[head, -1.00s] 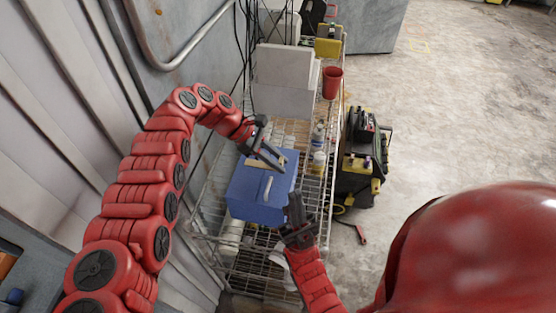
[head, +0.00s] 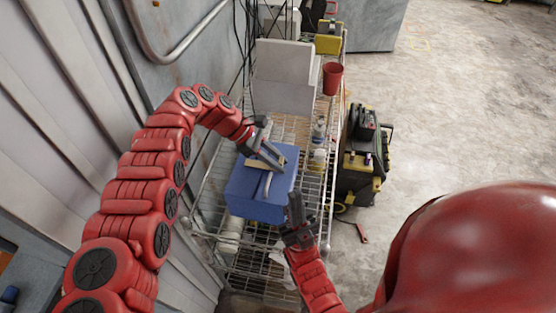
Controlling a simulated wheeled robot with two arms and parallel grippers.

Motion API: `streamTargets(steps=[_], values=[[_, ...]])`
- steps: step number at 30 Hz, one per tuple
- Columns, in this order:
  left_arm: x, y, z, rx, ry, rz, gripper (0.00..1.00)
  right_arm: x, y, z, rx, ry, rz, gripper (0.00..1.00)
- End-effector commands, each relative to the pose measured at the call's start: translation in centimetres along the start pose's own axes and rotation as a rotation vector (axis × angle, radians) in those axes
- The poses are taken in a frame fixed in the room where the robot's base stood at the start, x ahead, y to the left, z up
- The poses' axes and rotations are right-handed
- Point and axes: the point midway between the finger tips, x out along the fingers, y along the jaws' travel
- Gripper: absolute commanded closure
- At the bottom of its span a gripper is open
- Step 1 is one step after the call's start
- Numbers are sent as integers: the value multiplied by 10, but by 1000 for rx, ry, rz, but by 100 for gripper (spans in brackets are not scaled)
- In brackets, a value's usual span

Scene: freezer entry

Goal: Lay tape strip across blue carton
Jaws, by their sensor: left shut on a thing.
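The blue carton (head: 245,190) stands on the wire rack. A pale, narrow tape strip (head: 267,186) runs down over its top from near my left gripper's tips towards the front edge. My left gripper (head: 278,166) is over the carton's far part, shut, apparently on the strip's far end. A tan flat piece (head: 254,163) shows across its fingers; I cannot tell whether it belongs to the strip. My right gripper (head: 295,205) is at the carton's near right corner, fingers pointing up; whether it touches the carton or is open is unclear.
A large pale box (head: 285,75) stands behind the carton, with a red cup (head: 332,78) and small bottles (head: 318,135) to the right. A black and yellow machine (head: 362,155) stands on the floor beside the rack. The floor further right is clear.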

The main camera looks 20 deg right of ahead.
Motion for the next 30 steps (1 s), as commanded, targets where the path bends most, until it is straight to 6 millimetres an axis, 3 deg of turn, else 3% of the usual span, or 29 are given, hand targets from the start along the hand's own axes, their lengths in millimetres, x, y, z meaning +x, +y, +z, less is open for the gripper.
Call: streamTargets(steps=[11,12,17,30], values=[[8,0,-8,0,0,-1,100,-10,0,2,0,0,0,100],[6,0,-7,0,0,-1,65,-8,0,1,0,0,0,100],[7,-1,-7,-1,0,-2,37,-8,0,1,0,0,0,100],[4,0,-7,0,0,-1,37,-8,0,1,0,0,0,100]])
